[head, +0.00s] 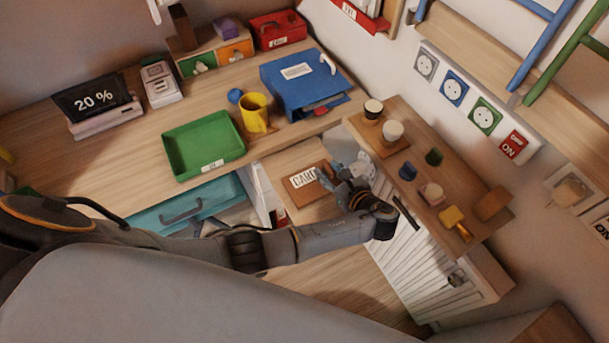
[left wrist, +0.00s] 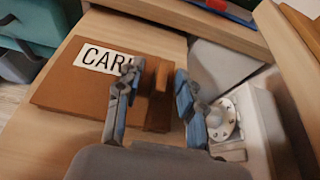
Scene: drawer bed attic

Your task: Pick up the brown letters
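A flat brown block (head: 305,184) with a white label lies on a pale wooden surface below the desk. The black letters start "CAR"; the rest is unclear. It also shows in the left wrist view (left wrist: 68,98), with a raised brown part (left wrist: 159,98) at its right side. My left gripper (head: 340,180) is at the block's right end. In the left wrist view my left gripper (left wrist: 157,100) is open, one finger on each side of the raised part, with a gap at the right finger. No separate brown letters show. My right gripper is not in view.
A white unit with a round dial (left wrist: 222,120) stands close to the right finger. A wooden shelf (head: 420,190) with cups and blocks is to the right. A teal drawer (head: 190,207) is at left; a green tray (head: 203,145) and blue folder (head: 300,85) are on the desk.

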